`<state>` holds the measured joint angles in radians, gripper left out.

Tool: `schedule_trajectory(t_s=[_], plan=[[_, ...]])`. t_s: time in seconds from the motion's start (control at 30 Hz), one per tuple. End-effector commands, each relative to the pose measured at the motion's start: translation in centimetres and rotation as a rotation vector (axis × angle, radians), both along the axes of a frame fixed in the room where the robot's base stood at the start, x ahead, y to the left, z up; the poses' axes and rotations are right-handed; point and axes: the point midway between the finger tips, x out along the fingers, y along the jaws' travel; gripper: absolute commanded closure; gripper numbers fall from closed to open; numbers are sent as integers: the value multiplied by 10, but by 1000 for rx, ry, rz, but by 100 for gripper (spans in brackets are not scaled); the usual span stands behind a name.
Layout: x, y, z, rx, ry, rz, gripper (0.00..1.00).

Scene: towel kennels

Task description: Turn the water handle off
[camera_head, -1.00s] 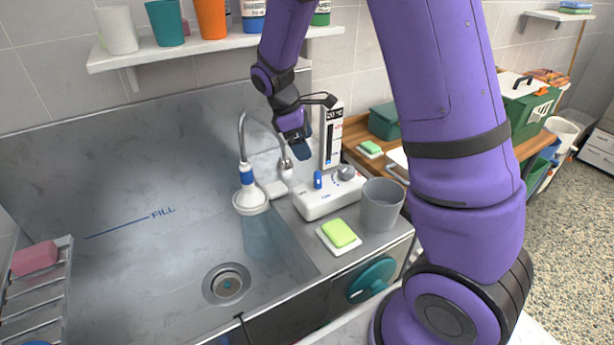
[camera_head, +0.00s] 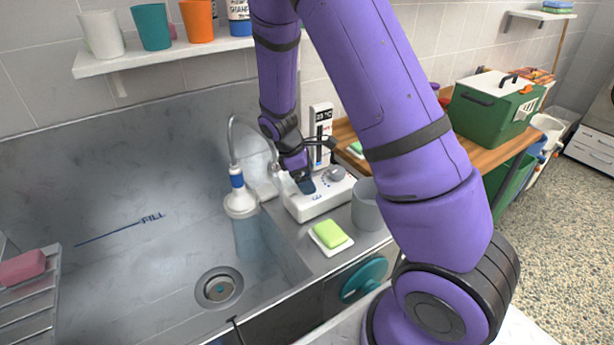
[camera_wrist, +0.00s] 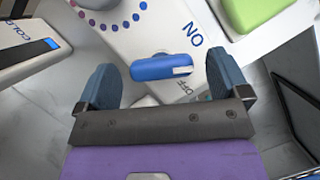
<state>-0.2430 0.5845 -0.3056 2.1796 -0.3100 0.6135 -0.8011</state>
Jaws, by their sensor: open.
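The blue water handle (camera_wrist: 158,68) sits on the white control box (camera_head: 320,204), with a white mark at its right end. In the wrist view, the word ON is printed above right of it and OFF below right, near my gripper. My gripper (camera_wrist: 160,60) is open, with one dark blue finger to each side of the handle and a visible gap on both sides. In the head view my gripper (camera_head: 305,184) is low over the box and hides the handle.
A grey dial (camera_head: 334,173) and an upright temperature display (camera_head: 320,135) are at the box's back. A grey cup (camera_head: 366,210) stands to the right, a green sponge (camera_head: 330,233) in front. The shower head (camera_head: 240,202) is left, by the steel sink (camera_head: 130,265).

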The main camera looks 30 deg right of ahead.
Motion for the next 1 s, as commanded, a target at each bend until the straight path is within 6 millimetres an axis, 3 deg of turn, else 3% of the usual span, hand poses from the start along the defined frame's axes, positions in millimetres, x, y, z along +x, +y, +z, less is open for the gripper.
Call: schedule_trajectory(t_s=[0.3,0.5,1.0], plan=[[0,-1,-2,0,0,0,9],[0,0,-2,0,0,0,55],[0,-1,-2,1,-1,-113,56]])
